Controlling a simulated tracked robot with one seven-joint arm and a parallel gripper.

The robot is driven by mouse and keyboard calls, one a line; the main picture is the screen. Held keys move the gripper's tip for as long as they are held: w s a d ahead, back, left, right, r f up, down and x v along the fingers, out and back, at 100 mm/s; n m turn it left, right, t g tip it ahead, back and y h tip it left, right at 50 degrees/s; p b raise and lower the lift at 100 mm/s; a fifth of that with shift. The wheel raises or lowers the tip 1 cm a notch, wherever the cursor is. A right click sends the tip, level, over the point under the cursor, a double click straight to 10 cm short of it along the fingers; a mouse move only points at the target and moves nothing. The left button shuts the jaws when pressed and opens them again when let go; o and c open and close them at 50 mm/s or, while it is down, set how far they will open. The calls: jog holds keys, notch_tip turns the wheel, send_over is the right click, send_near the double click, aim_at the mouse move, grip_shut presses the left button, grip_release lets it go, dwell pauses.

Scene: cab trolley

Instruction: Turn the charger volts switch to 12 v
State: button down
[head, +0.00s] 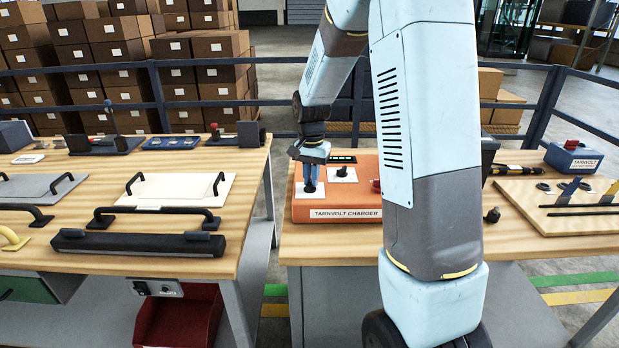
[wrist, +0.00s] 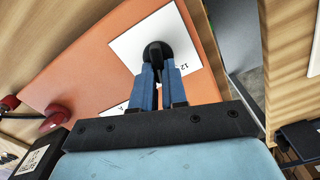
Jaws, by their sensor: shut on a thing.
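The orange charger (head: 335,194) stands on the right-hand bench with its name label facing front. Its volts switch is a black knob (wrist: 157,52) on a white plate (wrist: 135,48) in the wrist view. Part of a "12" marking shows on the plate, beside the fingers. My gripper (wrist: 159,78) is shut on the knob, with its blue fingers on either side of it. In the head view my gripper (head: 310,180) reaches down onto the charger's left plate and hides the knob. The knob's pointing direction cannot be told.
A second knob (head: 342,172) on its own white plate is right of my gripper, with a green-lit display (head: 343,159) behind. Red clamps (wrist: 55,122) lie at the charger's other side. A small battery-like box (head: 572,157) stands far right. A gap separates the two benches.

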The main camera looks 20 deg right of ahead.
jog(key=n, duration=0.5)
jog(key=shift+w+a+r+n, duration=0.15)
jog(key=shift+w+a+n, duration=0.15)
jog(key=shift+w+a, duration=0.1)
jog(key=shift+a+n, duration=0.15)
jog(key=shift+n, duration=2.05)
jog(key=shift+s, duration=0.1)
jog(key=c, duration=1.2)
grip_release()
jog(key=shift+o, duration=0.2)
notch_tip(320, 180, up, 13)
jog(key=shift+r, duration=0.2)
